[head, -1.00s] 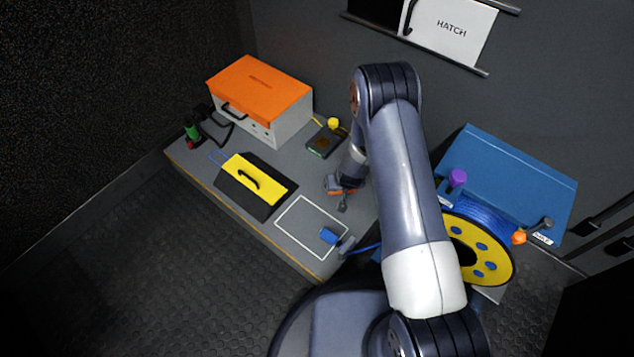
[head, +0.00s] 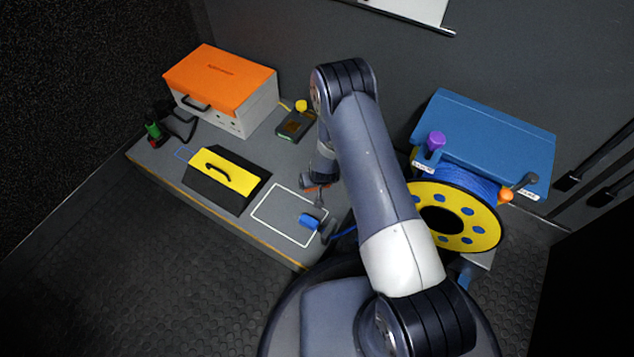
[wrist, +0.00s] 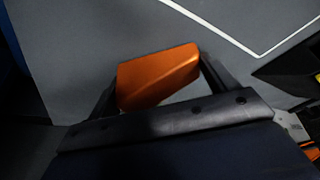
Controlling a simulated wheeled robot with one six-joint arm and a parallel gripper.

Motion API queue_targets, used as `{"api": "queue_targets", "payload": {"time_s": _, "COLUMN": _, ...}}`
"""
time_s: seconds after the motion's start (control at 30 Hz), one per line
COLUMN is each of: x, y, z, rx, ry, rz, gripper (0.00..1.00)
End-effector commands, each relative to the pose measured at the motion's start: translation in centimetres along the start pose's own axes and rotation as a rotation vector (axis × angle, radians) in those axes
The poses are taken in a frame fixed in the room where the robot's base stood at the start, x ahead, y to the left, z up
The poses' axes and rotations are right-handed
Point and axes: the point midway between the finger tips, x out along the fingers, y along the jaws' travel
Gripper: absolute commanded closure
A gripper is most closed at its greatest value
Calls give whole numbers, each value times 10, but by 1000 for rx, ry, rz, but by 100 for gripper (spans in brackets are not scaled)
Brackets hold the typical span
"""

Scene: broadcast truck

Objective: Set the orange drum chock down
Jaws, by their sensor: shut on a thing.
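The orange drum chock (wrist: 158,78) is a wedge-like block between the two dark fingers of my gripper (wrist: 160,85) in the wrist view. The gripper is shut on it. In the head view my gripper (head: 318,192) is over the grey bench, beside the right side of a white-outlined rectangle (head: 257,218). Only a sliver of the chock (head: 312,187) shows there, behind the fingers. Whether the chock touches the bench I cannot tell. The yellow cable drum (head: 426,230) with blue cable stands to the right of my arm.
A blue connector (head: 309,222) on a cable lies at the outline's right side. A yellow-and-black box (head: 228,172), an orange-lidded case (head: 222,80) and a small dark device (head: 295,124) stand on the bench. A blue case (head: 485,135) is behind the drum.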

Motion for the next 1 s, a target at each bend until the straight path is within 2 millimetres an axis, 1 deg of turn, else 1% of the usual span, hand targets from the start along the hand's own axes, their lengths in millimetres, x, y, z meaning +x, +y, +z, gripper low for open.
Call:
{"api": "queue_targets", "payload": {"time_s": 0.1, "x": 4, "y": 0, "z": 2, "rx": 0, "ry": 0, "rz": 0, "gripper": 49}}
{"api": "queue_targets", "payload": {"time_s": 0.13, "x": 3, "y": 0, "z": 1, "rx": 0, "ry": 0, "rz": 0, "gripper": 17}}
{"api": "queue_targets", "payload": {"time_s": 0.33, "x": 2, "y": 0, "z": 1, "rx": 0, "ry": 0, "rz": 0, "gripper": 1}}
{"api": "queue_targets", "payload": {"time_s": 0.57, "x": 2, "y": 0, "z": 1, "rx": 0, "ry": 0, "rz": 0, "gripper": 0}}
{"api": "queue_targets", "payload": {"time_s": 0.67, "x": -2, "y": 0, "z": -1, "rx": 0, "ry": 0, "rz": 0, "gripper": 0}}
{"api": "queue_targets", "payload": {"time_s": 0.77, "x": -17, "y": 0, "z": -2, "rx": 1, "ry": 1, "rz": 0, "gripper": 0}}
{"api": "queue_targets", "payload": {"time_s": 1.0, "x": -72, "y": 0, "z": -3, "rx": 0, "ry": 2, "rz": 0, "gripper": 0}}
